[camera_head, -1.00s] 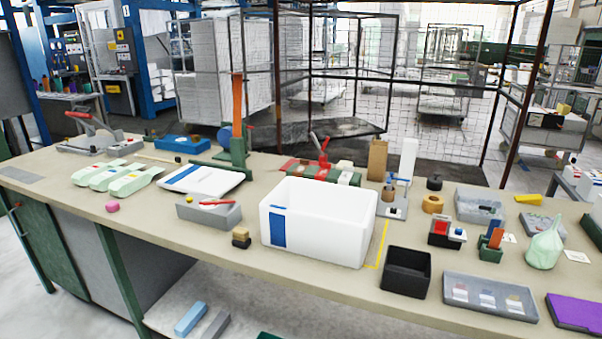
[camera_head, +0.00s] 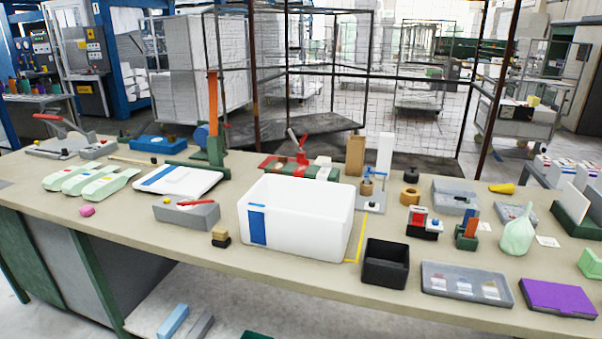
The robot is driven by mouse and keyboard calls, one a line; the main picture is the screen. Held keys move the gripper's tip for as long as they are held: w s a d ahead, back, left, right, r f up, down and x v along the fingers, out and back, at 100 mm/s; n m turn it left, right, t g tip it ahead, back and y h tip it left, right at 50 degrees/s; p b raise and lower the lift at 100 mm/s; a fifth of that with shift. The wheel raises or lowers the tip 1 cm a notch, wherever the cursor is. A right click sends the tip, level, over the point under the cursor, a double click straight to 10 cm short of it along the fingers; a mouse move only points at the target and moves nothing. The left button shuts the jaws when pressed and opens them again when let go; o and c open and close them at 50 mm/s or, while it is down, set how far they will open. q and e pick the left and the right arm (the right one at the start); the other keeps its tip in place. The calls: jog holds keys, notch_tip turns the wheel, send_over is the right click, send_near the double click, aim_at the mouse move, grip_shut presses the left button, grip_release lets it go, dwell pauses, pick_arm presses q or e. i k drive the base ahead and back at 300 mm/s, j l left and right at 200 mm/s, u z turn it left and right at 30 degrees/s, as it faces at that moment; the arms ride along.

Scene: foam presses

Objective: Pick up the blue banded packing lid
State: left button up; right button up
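The blue banded packing lid (camera_head: 178,181) is a flat white lid with a blue stripe along its left side. It lies on the bench, left of the middle and behind a grey box. A white packing box (camera_head: 312,228) with a blue band on its front stands to its right, open at the top. Neither of my grippers is in view.
The grey box with a red-handled tool (camera_head: 184,214) stands in front of the lid. A green stand with an orange upright (camera_head: 213,118) rises behind it. Pale green pieces (camera_head: 90,181) lie to its left. A black bin (camera_head: 385,265) stands front right.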

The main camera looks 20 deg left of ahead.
aim_at(192, 182)
jog(key=u, duration=1.3)
